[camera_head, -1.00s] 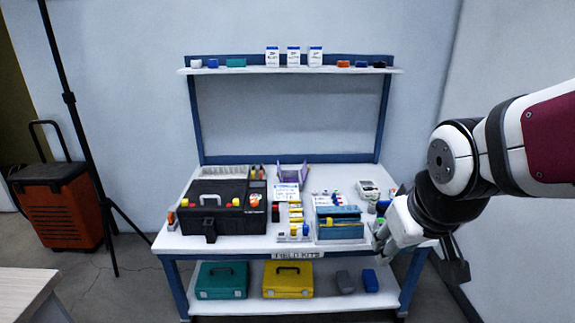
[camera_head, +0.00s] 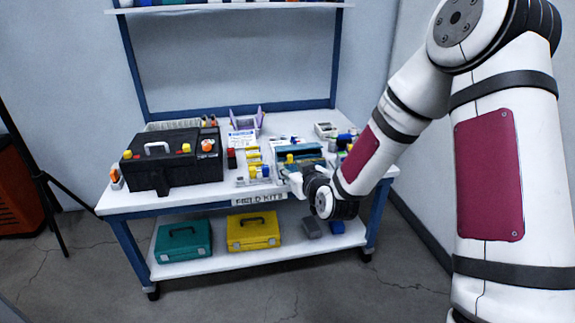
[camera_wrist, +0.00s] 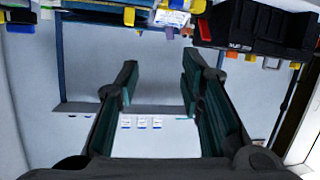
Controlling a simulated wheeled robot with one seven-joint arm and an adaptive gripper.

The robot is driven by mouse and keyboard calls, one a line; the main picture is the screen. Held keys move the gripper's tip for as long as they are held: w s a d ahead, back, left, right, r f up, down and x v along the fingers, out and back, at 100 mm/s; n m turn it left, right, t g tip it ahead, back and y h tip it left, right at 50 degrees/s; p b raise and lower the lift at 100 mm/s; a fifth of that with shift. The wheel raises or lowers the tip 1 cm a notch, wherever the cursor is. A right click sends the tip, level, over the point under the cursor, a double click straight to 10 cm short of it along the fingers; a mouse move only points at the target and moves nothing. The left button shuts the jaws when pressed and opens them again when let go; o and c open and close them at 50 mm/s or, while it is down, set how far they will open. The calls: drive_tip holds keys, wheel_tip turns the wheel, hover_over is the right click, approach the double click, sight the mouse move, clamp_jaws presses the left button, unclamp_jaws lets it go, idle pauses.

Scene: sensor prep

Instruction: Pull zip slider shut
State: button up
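A teal-blue pouch or case (camera_head: 311,150) sits at the right-centre front of the white workbench (camera_head: 140,200), with a small yellow piece (camera_head: 290,158) at its left front. I cannot make out a zip slider for certain. My gripper (camera_head: 288,178) is at the bench's front edge, just in front of the pouch, and partly covers it. In the wrist view, which looks upside down, my gripper (camera_wrist: 160,70) is open with nothing between its fingers. A teal strip (camera_wrist: 95,12) and a yellow block (camera_wrist: 129,16) show at its top edge, apart from the fingers.
A black toolbox (camera_head: 170,172) stands at the bench's left. Yellow boxes (camera_head: 253,162) and a white card (camera_head: 241,137) lie left of the pouch, and a white device (camera_head: 325,130) is behind it. Teal (camera_head: 183,241) and yellow (camera_head: 253,231) cases sit on the lower shelf.

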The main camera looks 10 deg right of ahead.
sight(291, 157)
drive_tip(key=w+d+f+m+t+h+b, duration=0.2)
drive_tip(key=d+f+m+t+b, duration=0.1)
drive_tip(key=f, duration=0.3)
drive_tip(key=w+b, duration=0.3)
drive_tip(key=w, duration=1)
drive_tip(key=shift+w, duration=0.3)
drive_tip(key=shift+c, duration=0.2)
clamp_jaws()
